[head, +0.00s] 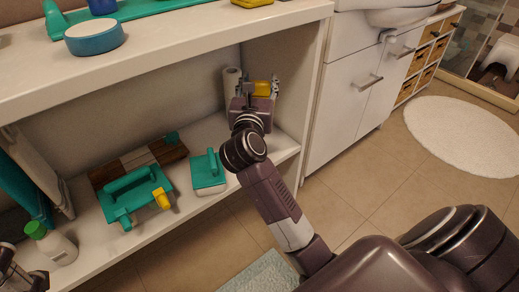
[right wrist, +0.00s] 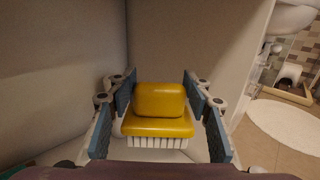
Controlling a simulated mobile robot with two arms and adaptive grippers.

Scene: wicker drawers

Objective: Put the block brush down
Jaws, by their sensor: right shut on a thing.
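The yellow block brush (right wrist: 158,124) with white bristles pointing down is between the blue pads of my right gripper in the right wrist view. My right gripper (head: 258,84) is shut on it, inside the right end of the lower shelf (head: 210,207). In the head view, part of the yellow brush (head: 262,88) shows between the fingers. Whether its bristles touch the shelf is hidden by my gripper. Part of my left gripper (head: 22,276) shows at the bottom left corner, cut off by the frame; its opening is unclear.
A white paper roll (head: 231,82) stands just behind my right gripper. A teal-handled float (head: 208,172), a larger teal tool (head: 135,195) with a yellow part, and a green-capped bottle (head: 55,246) occupy the shelf. The upper shelf (head: 190,40) overhangs; a side wall (head: 312,90) stands right.

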